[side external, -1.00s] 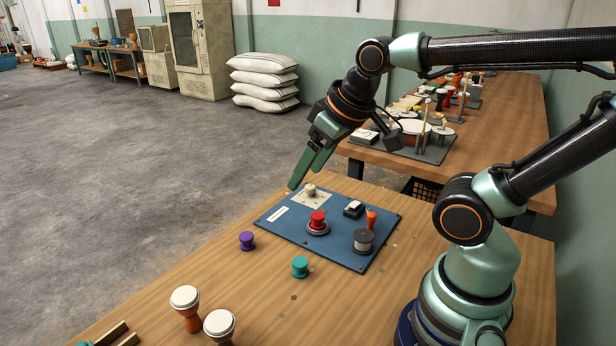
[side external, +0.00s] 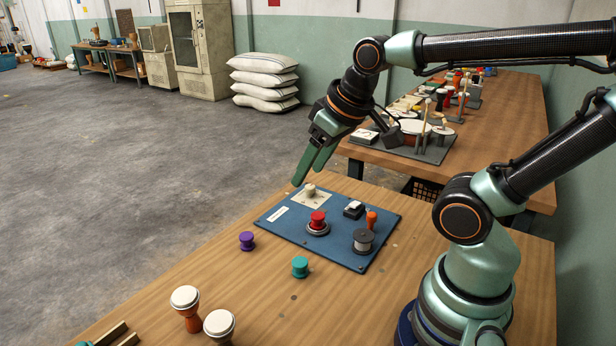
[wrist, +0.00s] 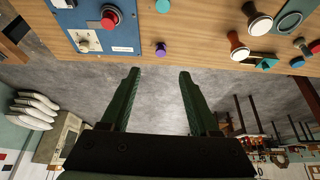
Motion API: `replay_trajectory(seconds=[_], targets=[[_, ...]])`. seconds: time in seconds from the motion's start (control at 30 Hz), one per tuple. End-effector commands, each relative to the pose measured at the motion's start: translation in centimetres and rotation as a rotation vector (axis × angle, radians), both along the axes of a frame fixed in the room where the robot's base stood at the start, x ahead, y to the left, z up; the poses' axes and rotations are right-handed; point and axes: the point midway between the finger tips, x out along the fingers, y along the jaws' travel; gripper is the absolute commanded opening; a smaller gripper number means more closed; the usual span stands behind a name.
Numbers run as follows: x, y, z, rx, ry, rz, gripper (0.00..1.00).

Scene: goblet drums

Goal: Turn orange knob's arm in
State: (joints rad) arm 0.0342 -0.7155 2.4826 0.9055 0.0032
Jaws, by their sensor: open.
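A small orange knob (side external: 371,219) stands upright at the right side of the blue board (side external: 285,232), just behind a grey spool-like piece (side external: 363,241). I cannot make out its arm at this size. My gripper (side external: 307,180) is open and empty, in the air above the far left corner of the board, well to the left of the orange knob. In the wrist view, my gripper (wrist: 158,74) shows two green fingers spread apart with nothing between them. Part of the blue board (wrist: 125,30) shows there at top left, and the orange knob is out of that view.
The board also carries a red knob (side external: 318,217), a cream knob (side external: 310,190) and a black-and-white switch (side external: 353,209). A purple spool (side external: 246,240) and a teal spool (side external: 300,266) stand on the table in front. Two goblet drums (side external: 187,306) (side external: 219,325) stand nearer.

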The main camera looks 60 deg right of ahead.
Motion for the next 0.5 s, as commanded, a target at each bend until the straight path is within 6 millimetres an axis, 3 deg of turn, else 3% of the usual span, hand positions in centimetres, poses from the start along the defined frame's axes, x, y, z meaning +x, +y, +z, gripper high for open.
replay_trajectory(seconds=[0.23, 0.4, 0.5], targets=[[0.2, -8.6, -2.6, 0.043, 0.192, -0.305, 0.62], [-1.4, -15.1, -5.1, 0.109, 0.328, -0.533, 0.62], [-2.6, -17.8, -6.4, 0.146, 0.384, -0.633, 0.62]])
